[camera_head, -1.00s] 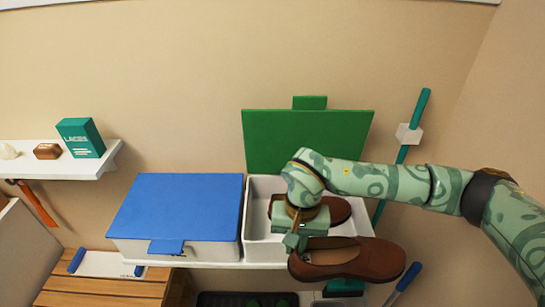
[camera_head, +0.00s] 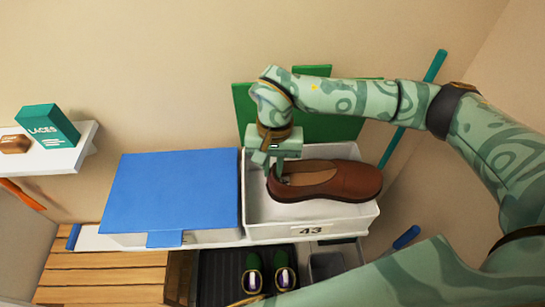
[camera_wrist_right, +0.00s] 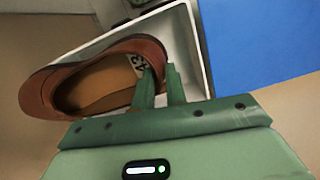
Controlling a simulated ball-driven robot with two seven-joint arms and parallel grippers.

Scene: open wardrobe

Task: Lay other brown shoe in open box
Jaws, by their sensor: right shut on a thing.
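The brown shoe (camera_head: 345,181) is held by its left end in my right gripper (camera_head: 270,172), over the open white box (camera_head: 308,232) marked 43. It hides much of the box's inside, and I cannot tell if it touches the box. In the right wrist view, my right gripper (camera_wrist_right: 162,88) is shut on the rim of the brown shoe (camera_wrist_right: 38,92), with the white wall of the open box (camera_wrist_right: 188,45) beyond. The first brown shoe is not distinguishable now. The open green lid (camera_head: 325,128) stands behind the box, partly covered by my arm. My left gripper is not in view.
A closed box with a blue lid (camera_head: 175,192) stands close on the left. A teal pole (camera_head: 428,75) leans at the right. A shelf with a teal laces box (camera_head: 47,126) is at far left. Below are a dark tray (camera_head: 222,268) with shoes and a wooden slatted bench (camera_head: 100,275).

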